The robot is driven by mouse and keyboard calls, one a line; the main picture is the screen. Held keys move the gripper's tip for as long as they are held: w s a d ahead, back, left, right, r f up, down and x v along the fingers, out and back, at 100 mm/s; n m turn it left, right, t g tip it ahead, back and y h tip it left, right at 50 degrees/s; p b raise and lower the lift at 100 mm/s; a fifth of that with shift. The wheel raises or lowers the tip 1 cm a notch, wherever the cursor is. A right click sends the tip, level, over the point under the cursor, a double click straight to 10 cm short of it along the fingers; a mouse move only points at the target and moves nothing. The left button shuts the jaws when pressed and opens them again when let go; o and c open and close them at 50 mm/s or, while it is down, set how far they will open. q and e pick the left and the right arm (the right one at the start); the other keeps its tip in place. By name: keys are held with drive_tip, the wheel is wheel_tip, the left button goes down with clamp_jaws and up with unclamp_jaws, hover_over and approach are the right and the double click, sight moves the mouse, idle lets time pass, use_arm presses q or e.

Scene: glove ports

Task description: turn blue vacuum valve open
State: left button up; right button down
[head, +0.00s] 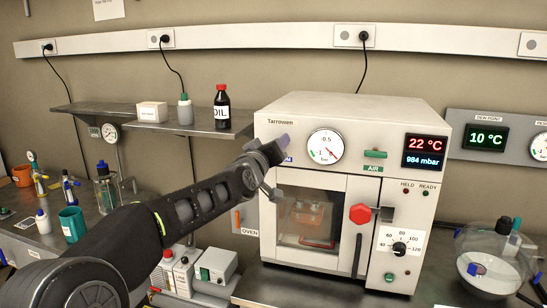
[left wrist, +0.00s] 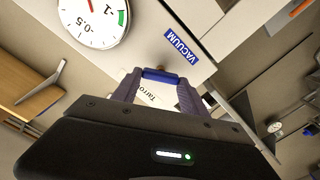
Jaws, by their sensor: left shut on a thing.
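The blue vacuum valve handle (left wrist: 160,75) shows in the left wrist view as a short blue bar between my fingertips, beside the blue VACUUM label (left wrist: 180,46). My left gripper (left wrist: 160,84) is shut on it, one finger at each end. In the head view my left gripper (head: 276,146) is at the upper left of the white Tarrowen oven's front (head: 285,113). There it hides the valve and most of its label. The pressure gauge (head: 325,146) is just right of the gripper. My right gripper is not in view.
A green AIR valve (head: 375,154) is right of the gauge. A red knob (head: 360,214) sticks out by the oven door, whose window shows items inside. The display (head: 425,151) reads 22 °C and 984 mbar. A shelf (head: 180,126) with bottles is at left.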

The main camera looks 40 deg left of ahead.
use_arm(q)
drive_tip(key=shift+a+f+n+b, duration=0.15)
drive_tip(key=shift+n+b, duration=0.9)
drive_tip(key=shift+n, duration=1.9)
drive_tip(key=shift+f+n+b, duration=0.1)
drive_tip(key=shift+n+b, duration=0.95)
drive_tip(key=shift+n, duration=1.9)
drive_tip(key=o, duration=1.4)
drive_tip(key=shift+s, duration=0.1)
